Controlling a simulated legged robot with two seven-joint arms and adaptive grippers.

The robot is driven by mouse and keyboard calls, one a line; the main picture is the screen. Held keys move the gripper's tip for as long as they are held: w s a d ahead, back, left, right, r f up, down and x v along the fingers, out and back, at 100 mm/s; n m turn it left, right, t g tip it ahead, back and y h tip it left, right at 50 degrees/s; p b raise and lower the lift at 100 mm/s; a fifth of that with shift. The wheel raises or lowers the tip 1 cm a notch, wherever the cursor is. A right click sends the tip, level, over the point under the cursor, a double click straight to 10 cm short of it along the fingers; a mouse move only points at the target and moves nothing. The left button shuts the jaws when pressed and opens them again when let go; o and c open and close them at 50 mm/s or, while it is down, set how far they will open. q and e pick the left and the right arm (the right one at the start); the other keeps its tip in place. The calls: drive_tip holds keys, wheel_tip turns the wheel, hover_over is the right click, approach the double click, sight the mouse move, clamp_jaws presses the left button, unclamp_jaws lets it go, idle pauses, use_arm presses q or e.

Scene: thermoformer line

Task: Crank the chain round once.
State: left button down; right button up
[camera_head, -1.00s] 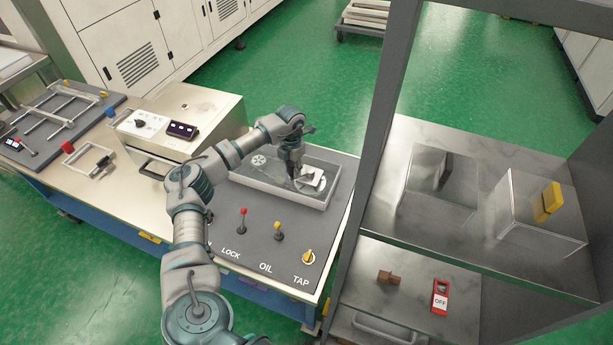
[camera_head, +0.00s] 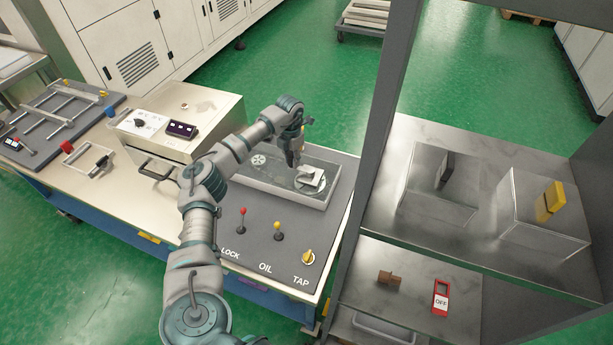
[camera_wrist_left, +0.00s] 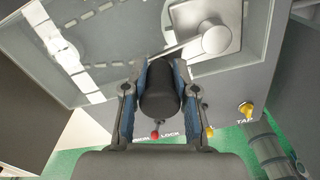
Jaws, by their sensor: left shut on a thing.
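My left gripper (camera_wrist_left: 158,75) is shut on the dark, rounded crank handle (camera_wrist_left: 159,95) in the left wrist view. A thin metal crank arm (camera_wrist_left: 178,46) runs from the handle to a round hub on a pale square block (camera_wrist_left: 214,35). In the head view my left gripper (camera_head: 298,163) is over the right part of the clear-covered chain box (camera_head: 252,186), beside the pale block (camera_head: 310,178). The gripper and arm hide part of the box there. My right gripper is not in view.
A red-knobbed LOCK lever (camera_head: 242,212), a yellow-knobbed OIL lever (camera_head: 278,228) and a yellow TAP knob (camera_head: 308,257) stand on the panel in front of the box. A grey upright post (camera_head: 372,130) rises just right of the panel.

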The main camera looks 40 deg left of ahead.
use_arm(q)
drive_tip(key=shift+w+r, duration=0.15)
drive_tip(key=shift+r, duration=0.1)
drive_tip(key=shift+w+a+b, duration=0.25)
drive_tip(key=shift+w+b, duration=0.1)
drive_tip(key=shift+w, duration=0.7)
drive_tip(key=shift+w+f+b, duration=0.15)
drive_tip(key=shift+w+b, duration=0.35)
drive_tip(key=shift+w, duration=0.4)
drive_tip(key=shift+w+d, duration=0.1)
drive_tip(key=shift+w, duration=0.15)
